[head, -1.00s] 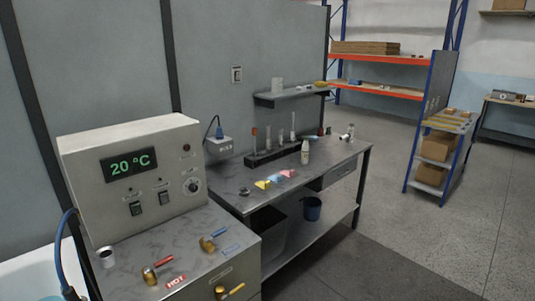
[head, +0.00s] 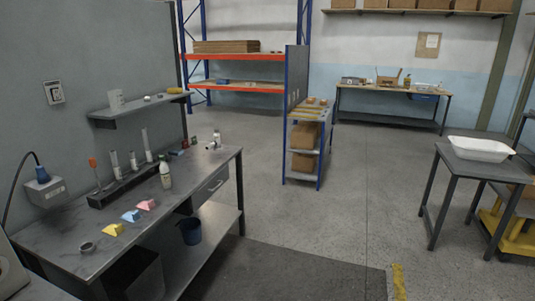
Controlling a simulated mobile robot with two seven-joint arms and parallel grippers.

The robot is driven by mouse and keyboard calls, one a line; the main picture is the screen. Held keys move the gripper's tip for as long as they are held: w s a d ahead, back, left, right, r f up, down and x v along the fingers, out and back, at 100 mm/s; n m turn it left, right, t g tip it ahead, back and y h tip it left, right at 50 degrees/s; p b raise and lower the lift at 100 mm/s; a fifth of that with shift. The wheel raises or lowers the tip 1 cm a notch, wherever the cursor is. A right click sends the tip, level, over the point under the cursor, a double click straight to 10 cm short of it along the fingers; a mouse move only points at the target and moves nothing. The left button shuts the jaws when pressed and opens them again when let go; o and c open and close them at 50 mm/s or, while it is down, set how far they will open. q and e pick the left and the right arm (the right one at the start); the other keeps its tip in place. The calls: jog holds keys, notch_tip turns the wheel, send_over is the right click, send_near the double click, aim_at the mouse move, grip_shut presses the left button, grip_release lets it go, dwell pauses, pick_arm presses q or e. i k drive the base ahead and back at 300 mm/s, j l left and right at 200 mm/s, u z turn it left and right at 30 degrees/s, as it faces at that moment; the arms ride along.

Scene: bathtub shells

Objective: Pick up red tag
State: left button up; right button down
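Neither of my grippers is in the head view. On the grey bench (head: 60,240) at the left lie three small folded pieces in a row: a yellow one (head: 112,230), a blue one (head: 131,215) and a pinkish-red one (head: 146,204). The pinkish-red one is the farthest of the three, near the bench's front edge. I cannot tell whether it is the red tag. Nothing touches these pieces. No clearly labelled red tag shows.
On the bench stand a dark rack of tubes (head: 125,186), a white bottle (head: 165,175) and a dark ring (head: 87,247). A table with a white tub (head: 478,149) stands right. The middle floor is clear.

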aim_at(185, 143)
jog(key=i+l, duration=0.15)
jog(key=i, duration=0.3)
jog(key=i+l, duration=0.15)
jog(key=i, duration=0.35)
jog(key=i+l, duration=0.15)
jog(key=i, duration=0.3)
jog(key=i+l+u, duration=0.25)
jog(key=i+u, duration=0.25)
jog(key=i+l+u, duration=0.35)
jog(key=u, duration=0.15)
jog(key=i+l+u, duration=0.25)
jog(key=l, duration=0.3)
jog(key=i+l+u, duration=0.15)
jog(key=i+l, duration=0.05)
jog(key=l, duration=0.1)
